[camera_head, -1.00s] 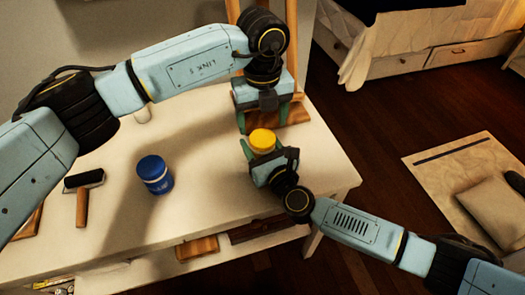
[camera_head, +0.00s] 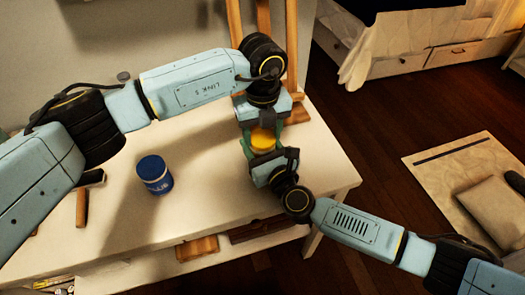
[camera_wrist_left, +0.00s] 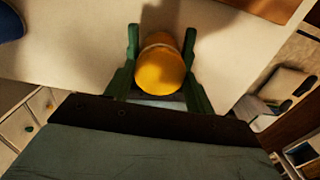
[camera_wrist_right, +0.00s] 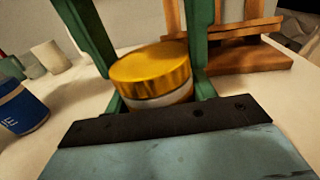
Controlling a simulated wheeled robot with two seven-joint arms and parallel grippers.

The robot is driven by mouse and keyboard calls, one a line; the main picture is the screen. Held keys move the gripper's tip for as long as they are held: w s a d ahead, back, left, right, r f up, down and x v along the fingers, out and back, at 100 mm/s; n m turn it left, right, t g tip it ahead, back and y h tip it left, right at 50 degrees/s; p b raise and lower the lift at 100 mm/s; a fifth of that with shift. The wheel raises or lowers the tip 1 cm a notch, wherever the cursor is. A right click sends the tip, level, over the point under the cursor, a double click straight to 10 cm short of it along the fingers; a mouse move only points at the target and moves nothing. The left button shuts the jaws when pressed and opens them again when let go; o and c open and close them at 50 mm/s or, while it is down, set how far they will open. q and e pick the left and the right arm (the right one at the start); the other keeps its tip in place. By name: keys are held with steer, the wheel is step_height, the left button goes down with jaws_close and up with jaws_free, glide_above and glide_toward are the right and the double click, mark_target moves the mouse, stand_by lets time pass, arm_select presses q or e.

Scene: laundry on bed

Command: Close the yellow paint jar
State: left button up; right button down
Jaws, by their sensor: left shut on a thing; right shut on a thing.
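The yellow paint jar stands upright near the table's right side, and its yellow lid (camera_head: 262,139) is on top of it. The lid also shows in the left wrist view (camera_wrist_left: 160,70) and the right wrist view (camera_wrist_right: 150,66). My left gripper (camera_head: 262,130) comes from the far side, its green fingers on either side of the lid. My right gripper (camera_head: 258,152) comes from the near side, its fingers around the jar body (camera_wrist_right: 160,97). Both grippers are shut on it. Whether the lid sits fully down cannot be told.
A blue paint jar (camera_head: 155,174) stands on the white table (camera_head: 215,190) to the left. A brush (camera_head: 84,200) lies farther left. A wooden easel (camera_head: 290,60) stands behind my left gripper. The table between the jars is clear.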

arm_select(q)
steer(key=m, duration=0.4)
steer(key=shift+m, duration=0.3)
steer(key=shift+c, duration=0.4)
steer(key=m, duration=0.5)
steer(key=shift+m, duration=0.3)
steer(key=m, duration=0.5)
steer(key=shift+m, duration=0.3)
steer(key=m, duration=0.6)
steer(key=o, duration=1.1)
steer(key=shift+r, duration=2.2)
steer(key=shift+c, duration=0.5)
